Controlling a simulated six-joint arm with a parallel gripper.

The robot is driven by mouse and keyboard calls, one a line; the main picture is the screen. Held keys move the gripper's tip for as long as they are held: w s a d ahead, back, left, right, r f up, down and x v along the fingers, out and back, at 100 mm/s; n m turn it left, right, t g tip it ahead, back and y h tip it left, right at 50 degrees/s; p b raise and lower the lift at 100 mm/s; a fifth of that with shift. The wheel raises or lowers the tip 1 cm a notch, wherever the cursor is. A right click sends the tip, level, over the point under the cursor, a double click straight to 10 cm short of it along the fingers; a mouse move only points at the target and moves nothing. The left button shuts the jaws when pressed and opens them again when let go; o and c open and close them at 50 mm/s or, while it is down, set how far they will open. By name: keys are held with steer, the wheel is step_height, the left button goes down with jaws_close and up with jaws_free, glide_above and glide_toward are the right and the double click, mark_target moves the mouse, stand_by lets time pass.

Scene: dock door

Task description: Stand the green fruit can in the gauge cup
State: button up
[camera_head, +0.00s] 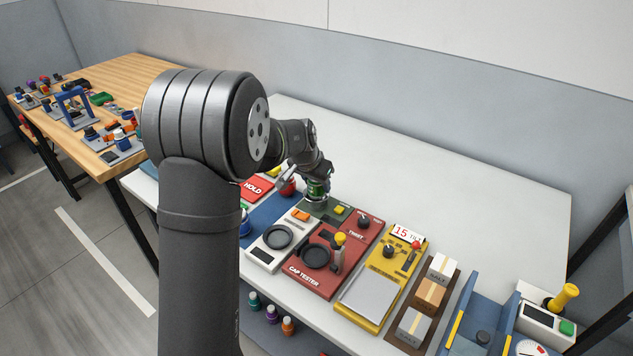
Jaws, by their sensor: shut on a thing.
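The green fruit can (317,189) is upright below my gripper (316,182), which is shut on it. The can is over or at the back of a dark green panel (327,212). I cannot tell whether its base touches anything. The gauge cup is not labelled legibly. A dark round cup (278,237) sits on a white unit with a small display, in front and left of the can. Another dark round cup (316,257) sits on the red cap tester (308,282). Whatever is directly under the can is hidden.
A red object (288,187) stands close left of the can, beside the red HOLD panel (256,189). A yellow-knobbed lever (339,240) rises from the cap tester. A yellow scale-like unit (370,295) and boxes (431,293) are to the right. The white table behind is clear.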

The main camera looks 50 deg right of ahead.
steer(key=shift+f, duration=0.1)
steer(key=shift+f, duration=0.35)
steer(key=shift+f, duration=0.1)
steer(key=o, duration=0.9)
steer(key=shift+o, duration=0.8)
steer(key=shift+f, duration=0.1)
steer(key=shift+a, duration=0.1)
